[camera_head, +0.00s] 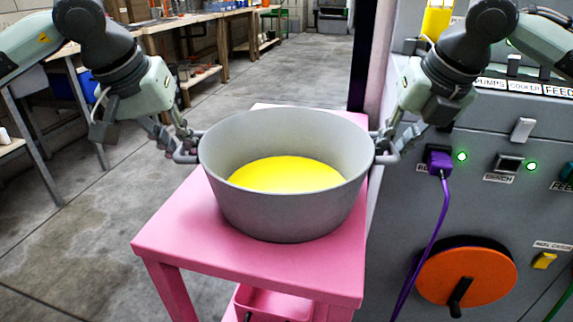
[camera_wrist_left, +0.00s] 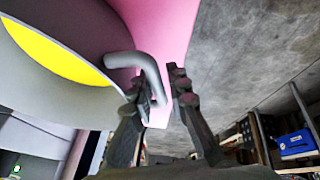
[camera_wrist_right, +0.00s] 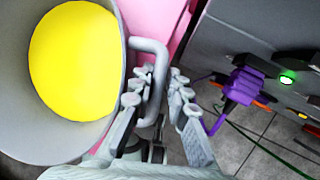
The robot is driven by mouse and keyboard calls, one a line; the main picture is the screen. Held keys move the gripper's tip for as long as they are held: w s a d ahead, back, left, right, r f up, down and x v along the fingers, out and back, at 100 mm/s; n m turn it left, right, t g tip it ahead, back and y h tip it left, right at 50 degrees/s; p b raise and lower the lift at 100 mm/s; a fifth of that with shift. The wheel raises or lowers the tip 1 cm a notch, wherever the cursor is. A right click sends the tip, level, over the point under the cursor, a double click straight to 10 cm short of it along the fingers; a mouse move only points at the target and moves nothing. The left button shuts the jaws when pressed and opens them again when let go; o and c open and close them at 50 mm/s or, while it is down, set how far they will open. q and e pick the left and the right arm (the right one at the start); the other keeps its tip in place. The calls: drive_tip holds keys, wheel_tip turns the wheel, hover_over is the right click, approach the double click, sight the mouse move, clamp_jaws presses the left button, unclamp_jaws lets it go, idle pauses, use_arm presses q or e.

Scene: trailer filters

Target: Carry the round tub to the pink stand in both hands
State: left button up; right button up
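The round grey tub (camera_head: 285,215), with yellow contents (camera_head: 285,174), is upright over the top of the pink stand (camera_head: 180,235) and appears to rest on it. My left gripper (camera_head: 180,148) is at the tub's left handle (camera_wrist_left: 150,68). In the left wrist view its fingers (camera_wrist_left: 158,88) are apart, with the handle between them and a gap to one finger. My right gripper (camera_head: 385,148) is at the right handle (camera_wrist_right: 152,48). Its fingers (camera_wrist_right: 157,88) are also apart on either side of that handle. The tub's underside is hidden.
A grey control panel (camera_head: 470,210) with a purple plug (camera_head: 438,160), its cable and an orange disc (camera_head: 466,276) stands close on the right. Workbenches (camera_head: 190,25) line the back left. The floor (camera_head: 90,220) left of the stand is clear.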

use_arm(q)
drive_tip(key=shift+o, duration=1.3)
drive_tip(key=shift+d+r, duration=0.1)
use_arm(e)
drive_tip(key=shift+o, duration=1.3)
drive_tip(key=shift+a+r, duration=0.1)
drive_tip(key=shift+r, duration=0.05)
use_arm(q)
drive_tip(key=shift+r, duration=0.15)
use_arm(e)
drive_tip(key=shift+s+r, duration=0.1)
use_arm(q)
drive_tip(key=v, duration=0.7)
drive_tip(key=shift+s+r, duration=0.2)
drive_tip(key=shift+r, duration=0.15)
use_arm(e)
drive_tip(key=v, duration=1.1)
drive_tip(key=shift+r, duration=0.35)
drive_tip(key=shift+s, duration=0.1)
